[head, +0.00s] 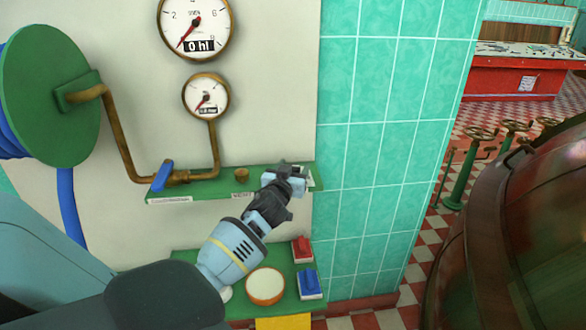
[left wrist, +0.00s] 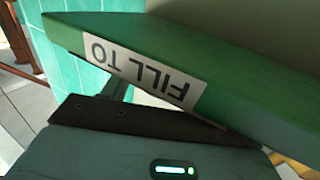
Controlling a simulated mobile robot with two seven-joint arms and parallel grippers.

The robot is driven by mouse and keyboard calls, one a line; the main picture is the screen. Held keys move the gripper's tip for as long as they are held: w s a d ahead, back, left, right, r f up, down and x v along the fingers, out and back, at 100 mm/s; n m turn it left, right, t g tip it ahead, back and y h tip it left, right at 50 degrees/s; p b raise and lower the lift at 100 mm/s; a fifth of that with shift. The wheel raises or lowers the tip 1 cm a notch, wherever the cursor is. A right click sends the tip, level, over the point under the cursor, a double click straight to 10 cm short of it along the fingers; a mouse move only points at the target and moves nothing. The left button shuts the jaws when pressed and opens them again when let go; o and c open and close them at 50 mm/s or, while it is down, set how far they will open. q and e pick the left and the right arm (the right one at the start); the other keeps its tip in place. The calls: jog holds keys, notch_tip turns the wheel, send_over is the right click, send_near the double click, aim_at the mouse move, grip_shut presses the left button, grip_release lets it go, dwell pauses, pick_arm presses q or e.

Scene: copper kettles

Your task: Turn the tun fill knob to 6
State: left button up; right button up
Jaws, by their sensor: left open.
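The tun fill knob itself does not show clearly; my left gripper (head: 285,180) covers the right end of the green shelf (head: 215,183). A white label reading "FILL TO" (left wrist: 130,65) is on the shelf's front edge in the left wrist view, upside down there. A pale plate (head: 311,179) shows just right of the gripper. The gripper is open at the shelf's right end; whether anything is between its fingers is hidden. The large dial above (head: 195,28) reads "0 hl". My right gripper is not in view.
A small brass piece (head: 242,174) and a blue valve lever (head: 162,175) are on the shelf, left of the gripper. A lower green shelf holds a round cream-topped item (head: 265,286), a red switch (head: 302,248) and a blue switch (head: 309,282). A teal tiled wall (head: 375,130) is at right.

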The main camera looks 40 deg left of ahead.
pick_arm(q)
jog(key=v, duration=0.7)
jog(key=shift+s+d, duration=0.25)
jog(key=shift+s, duration=0.1)
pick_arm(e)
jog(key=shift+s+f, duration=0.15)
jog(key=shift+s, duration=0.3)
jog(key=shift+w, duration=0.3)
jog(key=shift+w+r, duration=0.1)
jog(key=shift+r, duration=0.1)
